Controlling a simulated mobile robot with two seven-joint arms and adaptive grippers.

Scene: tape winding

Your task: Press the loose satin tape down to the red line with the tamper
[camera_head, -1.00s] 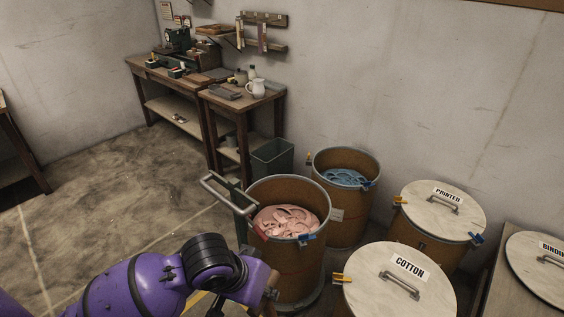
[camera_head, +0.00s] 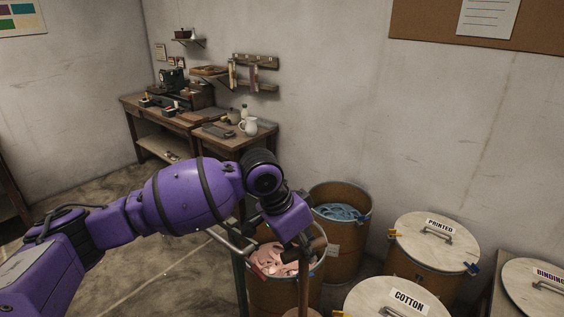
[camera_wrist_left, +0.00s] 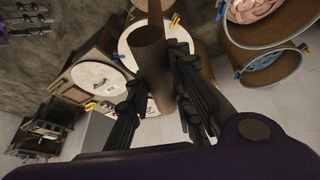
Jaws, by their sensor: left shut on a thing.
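Pink loose satin tape (camera_head: 268,258) lies in the open brown drum (camera_head: 262,295), partly hidden by my arm and the tool. A little red shows at the near left rim; I cannot tell whether it is the red line. My left gripper (camera_head: 303,240) is shut on the tamper. Its dark handle (camera_head: 317,248) and upright shaft (camera_head: 304,282) show, and its foot (camera_head: 300,313) is cut by the bottom edge, crossing in front of the drum's right side. In the left wrist view the brown handle (camera_wrist_left: 152,58) lies between the black fingers. My right gripper is not in view.
An open drum with blue tape (camera_head: 341,212) stands behind. Lidded drums marked PRINTED (camera_head: 437,240) and COTTON (camera_head: 385,300) stand to the right. A metal handle (camera_head: 232,243) stands left of the pink drum. Workbenches (camera_head: 220,140) line the wall.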

